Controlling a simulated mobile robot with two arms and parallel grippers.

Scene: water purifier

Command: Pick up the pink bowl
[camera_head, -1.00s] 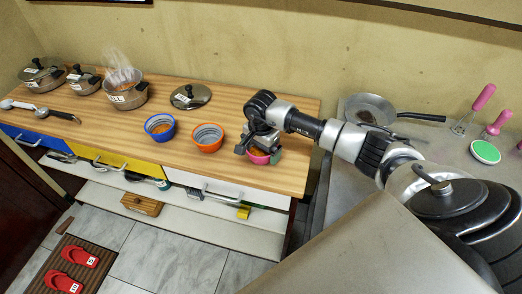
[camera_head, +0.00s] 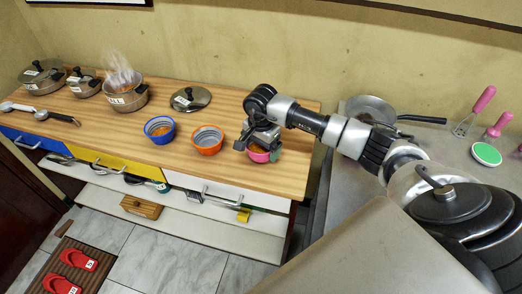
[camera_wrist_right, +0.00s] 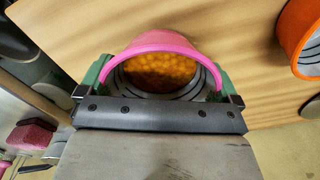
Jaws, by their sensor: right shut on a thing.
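The pink bowl (camera_head: 257,154) is near the right end of the wooden counter top, partly hidden under my right gripper (camera_head: 258,148). In the right wrist view, the pink bowl (camera_wrist_right: 165,42) holds orange contents, and the right gripper (camera_wrist_right: 160,92) has one green-padded finger on each side of it. The gripper is shut on the bowl. I cannot tell whether the bowl touches the counter. My left gripper is not in view.
An orange bowl (camera_head: 207,140) and a blue bowl (camera_head: 159,130) stand left of the pink bowl. A pot lid (camera_head: 191,99) and several pots (camera_head: 126,97) lie further left. A pan (camera_head: 369,109) rests on the grey counter at right.

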